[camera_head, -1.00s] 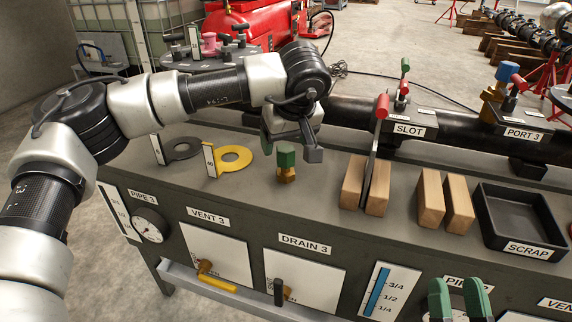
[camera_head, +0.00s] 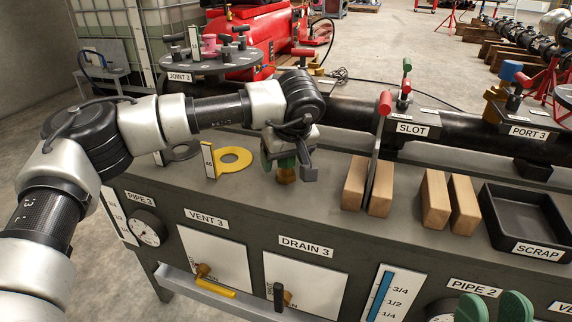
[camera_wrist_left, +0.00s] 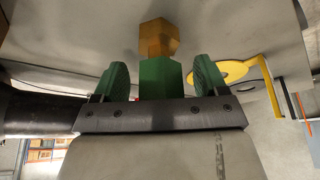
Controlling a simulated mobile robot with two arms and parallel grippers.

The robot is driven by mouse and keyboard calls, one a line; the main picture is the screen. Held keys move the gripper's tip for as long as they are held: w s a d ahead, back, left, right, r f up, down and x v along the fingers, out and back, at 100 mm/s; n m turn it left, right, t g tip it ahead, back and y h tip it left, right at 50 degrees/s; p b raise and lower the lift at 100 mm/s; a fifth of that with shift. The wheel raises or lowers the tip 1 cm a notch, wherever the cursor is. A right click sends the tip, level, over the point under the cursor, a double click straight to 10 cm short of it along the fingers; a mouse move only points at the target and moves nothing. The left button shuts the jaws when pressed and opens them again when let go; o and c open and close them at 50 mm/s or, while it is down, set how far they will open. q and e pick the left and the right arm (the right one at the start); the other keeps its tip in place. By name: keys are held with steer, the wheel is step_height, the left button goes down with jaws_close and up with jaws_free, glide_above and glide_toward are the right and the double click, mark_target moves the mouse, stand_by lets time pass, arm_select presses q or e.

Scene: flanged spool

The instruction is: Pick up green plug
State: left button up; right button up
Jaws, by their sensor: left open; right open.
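The green plug (camera_head: 286,176) stands upright on the bench, with a green top and a brass lower part. In the left wrist view its green hexagonal body (camera_wrist_left: 160,78) lies between the two green finger pads, with visible gaps on both sides. My left gripper (camera_head: 285,160) is open and lowered around the plug's top, hiding much of it in the head view. The fingers in the left wrist view (camera_wrist_left: 161,82) do not close on it. My right gripper (camera_head: 495,308) is open and empty at the bottom right, in front of the bench.
A yellow ring tag (camera_head: 234,158) and a dark ring tag (camera_head: 182,151) lie left of the plug. Wooden blocks (camera_head: 437,200) and a black scrap tray (camera_head: 530,225) stand to the right. A dark pipe (camera_head: 350,120) runs behind.

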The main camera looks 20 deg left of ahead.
arm_select(q)
steer(key=c, duration=1.1)
steer(key=shift+r, duration=0.1)
